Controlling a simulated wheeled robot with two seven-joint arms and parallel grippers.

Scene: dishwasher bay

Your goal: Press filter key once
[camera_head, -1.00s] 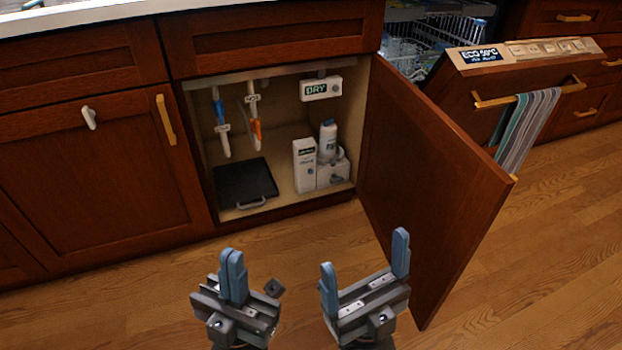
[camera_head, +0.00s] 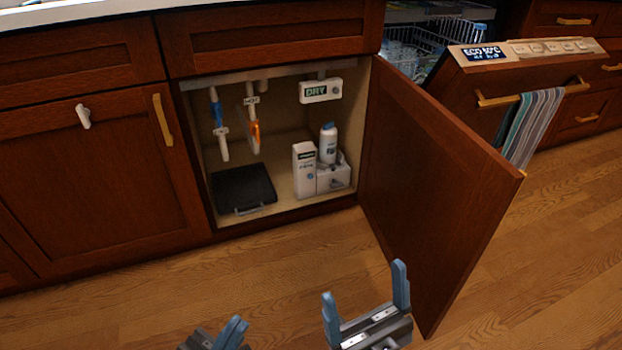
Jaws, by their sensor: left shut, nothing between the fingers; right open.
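The dishwasher's control panel (camera_head: 470,60) runs along the top edge of its partly lowered door at the upper right. It has a dark display (camera_head: 482,53) that appears to read ECO 50°C, above a smaller unreadable line. A row of several pale keys (camera_head: 547,47) lies right of the display, and their labels are too small to tell which is the filter key. My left gripper (camera_head: 234,330) is shut and empty at the bottom edge, partly out of view. My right gripper (camera_head: 365,283) is open and empty at the bottom centre. Both are far from the keys.
An open cabinet door (camera_head: 430,190) stands between my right gripper and the dishwasher. The cabinet holds a DRY box (camera_head: 320,90), a bottle (camera_head: 328,145), a carton (camera_head: 305,168) and a black tray (camera_head: 243,188). A striped towel (camera_head: 530,128) hangs from the dishwasher handle (camera_head: 495,101).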

